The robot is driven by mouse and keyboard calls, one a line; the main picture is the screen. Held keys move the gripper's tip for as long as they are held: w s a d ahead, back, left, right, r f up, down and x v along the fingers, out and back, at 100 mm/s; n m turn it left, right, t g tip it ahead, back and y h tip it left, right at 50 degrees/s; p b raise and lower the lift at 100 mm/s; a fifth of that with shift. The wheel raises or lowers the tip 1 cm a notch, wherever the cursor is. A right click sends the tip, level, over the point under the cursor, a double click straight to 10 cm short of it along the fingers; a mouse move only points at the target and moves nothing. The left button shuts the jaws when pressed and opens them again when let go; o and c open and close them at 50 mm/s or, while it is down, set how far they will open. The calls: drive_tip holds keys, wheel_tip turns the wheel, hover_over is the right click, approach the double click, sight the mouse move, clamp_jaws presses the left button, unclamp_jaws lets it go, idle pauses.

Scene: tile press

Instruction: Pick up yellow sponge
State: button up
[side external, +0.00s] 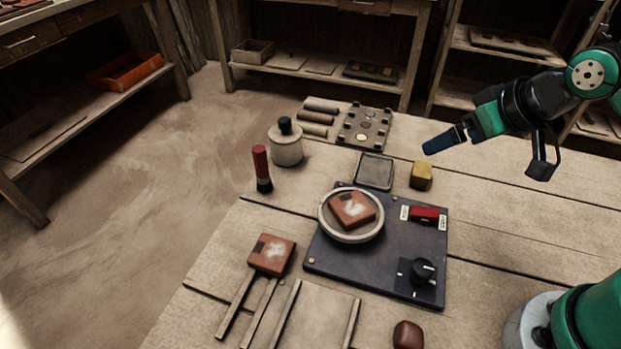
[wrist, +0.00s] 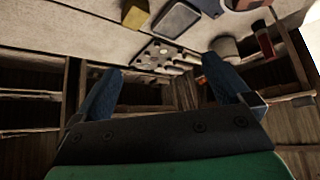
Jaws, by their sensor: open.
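The yellow sponge (side external: 421,176) is a small block standing on the wooden table, right of a shallow grey tray (side external: 375,171). In the wrist view the sponge (wrist: 135,13) shows at the top, left of the grey tray (wrist: 177,19). My gripper (side external: 440,142) is in the air above the back right of the table, apart from the sponge. In the wrist view its two blue fingers (wrist: 165,75) are spread wide, with nothing held between them.
A dark press board (side external: 325,256) carries a round dish (side external: 347,237) with a brown tile, a red switch (side external: 424,214) and a black knob (side external: 422,270). A lidded jar (side external: 286,146) and red-handled tool (side external: 262,168) stand left.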

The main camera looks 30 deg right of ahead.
drive_tip(key=n+g, duration=0.7)
drive_tip(key=n, duration=0.1)
hover_over(422, 169)
wheel_tip(422, 169, down, 7)
drive_tip(key=shift+f, duration=0.15)
drive_tip(key=shift+f+n, duration=0.4)
drive_tip(key=shift+f, duration=2.75)
drive_tip(key=c, duration=1.3)
